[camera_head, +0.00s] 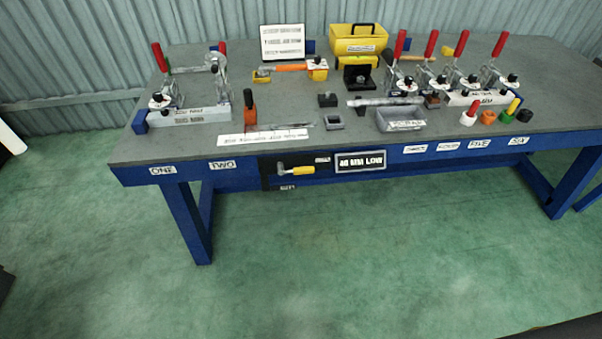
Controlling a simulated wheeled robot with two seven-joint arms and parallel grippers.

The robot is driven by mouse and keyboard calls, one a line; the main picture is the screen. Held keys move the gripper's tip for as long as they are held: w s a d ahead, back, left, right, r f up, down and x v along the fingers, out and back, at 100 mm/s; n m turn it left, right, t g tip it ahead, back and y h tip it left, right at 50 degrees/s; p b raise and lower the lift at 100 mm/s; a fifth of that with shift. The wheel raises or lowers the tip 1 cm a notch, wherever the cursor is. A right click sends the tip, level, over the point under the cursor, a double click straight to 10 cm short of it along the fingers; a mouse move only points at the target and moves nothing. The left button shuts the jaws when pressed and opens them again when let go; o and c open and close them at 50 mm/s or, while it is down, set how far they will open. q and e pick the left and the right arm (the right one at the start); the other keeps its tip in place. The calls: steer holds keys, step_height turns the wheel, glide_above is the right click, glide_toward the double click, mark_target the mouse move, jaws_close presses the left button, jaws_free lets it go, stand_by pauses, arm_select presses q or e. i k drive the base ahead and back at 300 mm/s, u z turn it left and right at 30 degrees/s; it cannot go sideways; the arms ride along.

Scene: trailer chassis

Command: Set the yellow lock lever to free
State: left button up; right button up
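The yellow lock lever (303,170) is on the front edge of the blue workbench, left of the "40 MM LOW" sign. Its grey pivot end is at the left and its yellow handle points right, about level. It sits on a black panel (267,172). A small label (322,160) is just above the handle's tip and another small label (287,188) is below the pivot; both are too small to read surely. Neither of my grippers shows in the head view.
The workbench (190,150) carries red-handled clamps (165,90), a yellow bin (358,42), a grey tray (402,120) and several colored pegs (488,117) near its front edge. The "40 MM LOW" sign (360,161) is right of the lever. The green floor (330,250) in front is clear.

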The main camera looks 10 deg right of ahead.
mark_target(307, 169)
steer(key=k, duration=0.6)
steer(key=u, duration=0.8)
steer(key=i, duration=0.95)
steer(key=z, duration=0.15)
